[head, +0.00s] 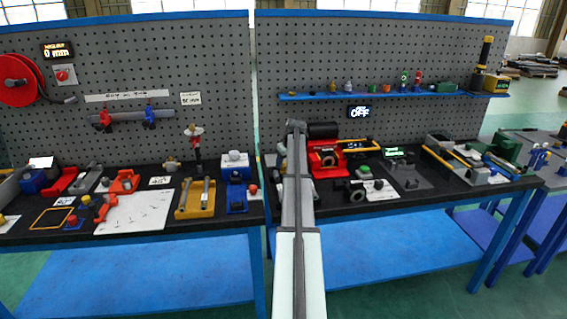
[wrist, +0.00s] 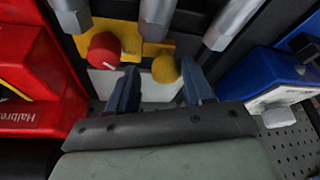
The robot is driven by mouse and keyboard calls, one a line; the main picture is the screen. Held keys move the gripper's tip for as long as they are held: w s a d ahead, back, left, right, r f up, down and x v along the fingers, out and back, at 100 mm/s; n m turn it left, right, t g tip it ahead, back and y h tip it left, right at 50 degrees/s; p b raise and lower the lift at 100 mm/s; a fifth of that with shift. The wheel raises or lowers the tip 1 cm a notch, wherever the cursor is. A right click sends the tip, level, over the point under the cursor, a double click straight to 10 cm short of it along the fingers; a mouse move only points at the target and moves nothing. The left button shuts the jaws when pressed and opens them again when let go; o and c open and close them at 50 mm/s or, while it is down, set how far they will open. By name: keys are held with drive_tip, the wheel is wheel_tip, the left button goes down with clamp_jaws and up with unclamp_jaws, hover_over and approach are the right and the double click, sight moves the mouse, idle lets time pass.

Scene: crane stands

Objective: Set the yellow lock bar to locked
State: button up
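In the wrist view a yellow bar (wrist: 125,36) crosses behind metal rods, and I cannot tell whether it is locked. A round yellow knob (wrist: 165,69) and a red knob (wrist: 104,50) stand in front of it, above a pale plate. My gripper (wrist: 159,67) is open, its two blue-grey fingers apart, with the yellow knob between them in the picture. I see no clear contact. The red knob is just outside the left finger. In the head view my arm hides this fixture and the fingers.
In the wrist view a red housing (wrist: 38,75) stands close on the left and a blue box (wrist: 265,75) on the right. In the head view the red machine (head: 325,171) and blue-and-white box (head: 236,162) flank my arm. A pegboard (head: 380,60) rises behind the bench.

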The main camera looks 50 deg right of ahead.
drive_tip(key=shift+o, duration=0.4)
drive_tip(key=shift+a, duration=0.1)
drive_tip(key=shift+r, duration=0.3)
drive_tip(key=v, duration=1.3)
drive_tip(key=shift+s, duration=0.2)
